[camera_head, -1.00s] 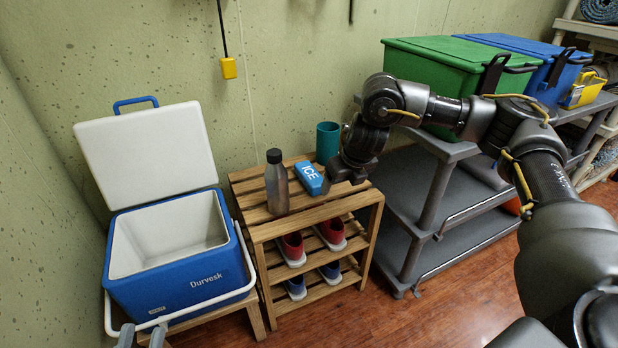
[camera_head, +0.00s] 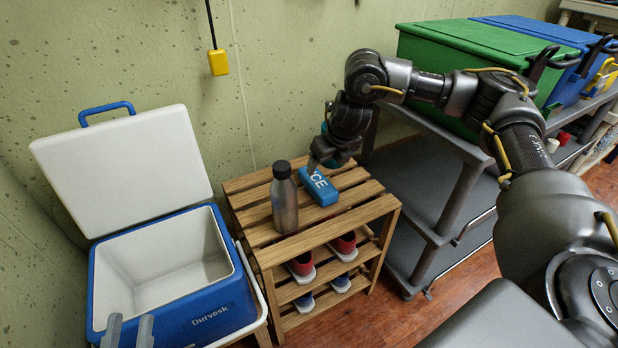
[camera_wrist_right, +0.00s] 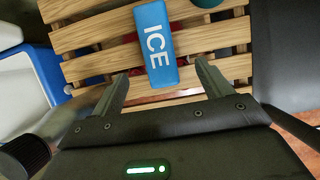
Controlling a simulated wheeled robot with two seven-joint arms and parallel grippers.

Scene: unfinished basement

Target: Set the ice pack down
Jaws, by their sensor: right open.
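The blue ice pack (camera_head: 325,191), marked ICE in white, lies flat on the slatted top of the wooden rack (camera_head: 247,183), right of the metal bottle (camera_head: 284,199). My right gripper (camera_head: 318,160) is at the pack's far side in the head view and hides part of it. In the right wrist view its two fingers are apart and empty (camera_wrist_right: 160,82), with the ice pack (camera_wrist_right: 155,45) lying ahead, its near end between the fingertips. My left gripper (camera_head: 128,331) shows only its two separated fingertips at the bottom left, in front of the cooler.
An open blue and white cooler (camera_head: 205,305) stands left of the rack, its lid up. A teal cup (camera_wrist_right: 207,3) is at the rack's back, mostly hidden by my right gripper in the head view. Shoes (camera_head: 302,264) sit below. A grey cart with bins (camera_head: 465,60) stands right.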

